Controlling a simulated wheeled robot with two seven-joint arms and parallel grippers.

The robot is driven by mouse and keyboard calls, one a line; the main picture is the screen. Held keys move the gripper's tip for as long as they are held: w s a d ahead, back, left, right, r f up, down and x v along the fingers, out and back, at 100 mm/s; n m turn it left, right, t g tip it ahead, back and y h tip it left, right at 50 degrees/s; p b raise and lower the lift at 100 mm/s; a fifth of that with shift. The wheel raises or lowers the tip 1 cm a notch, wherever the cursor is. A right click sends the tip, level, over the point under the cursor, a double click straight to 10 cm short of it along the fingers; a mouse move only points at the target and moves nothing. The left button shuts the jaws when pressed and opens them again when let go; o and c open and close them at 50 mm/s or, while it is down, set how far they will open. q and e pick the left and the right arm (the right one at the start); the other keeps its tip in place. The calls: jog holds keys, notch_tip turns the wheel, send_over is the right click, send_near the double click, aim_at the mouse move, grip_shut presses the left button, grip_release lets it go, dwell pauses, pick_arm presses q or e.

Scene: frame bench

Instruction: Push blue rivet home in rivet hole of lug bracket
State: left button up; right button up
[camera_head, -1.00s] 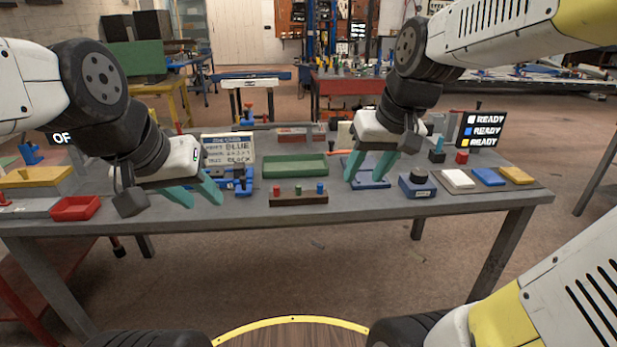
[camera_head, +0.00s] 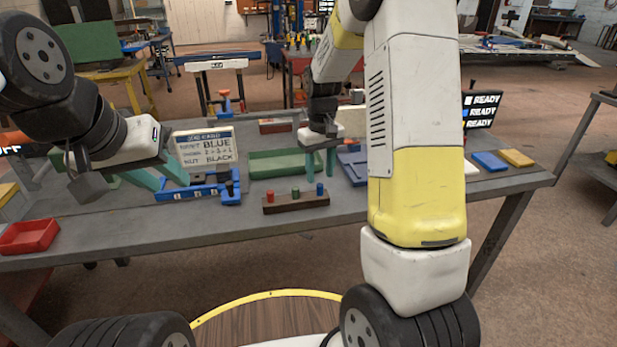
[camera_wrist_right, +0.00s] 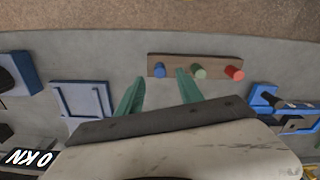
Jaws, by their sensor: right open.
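The blue rivet (camera_head: 319,188) stands upright at the right end of a dark wooden rivet block (camera_head: 296,203), beside a green rivet (camera_head: 295,192) and a red rivet (camera_head: 270,196). My right gripper (camera_head: 320,168) is open and empty, just behind the blue rivet. In the right wrist view the blue rivet (camera_wrist_right: 159,71) appears between the fingertips, without clear contact. My left gripper (camera_head: 167,180) is open and empty, by the left end of a blue fixture (camera_head: 228,195). The lug bracket and its rivet hole cannot be made out clearly; a grey part shows in the fixture in the wrist view (camera_wrist_right: 297,124).
A job card (camera_head: 205,148) stands behind the fixture. A red tray (camera_head: 28,236) is at the left front. Blue (camera_head: 490,161) and yellow (camera_head: 516,157) blocks lie at right. The front table strip is clear.

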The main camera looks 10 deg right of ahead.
aim_at(320, 185)
notch_tip(320, 185, down, 5)
grip_shut()
dwell(0.3)
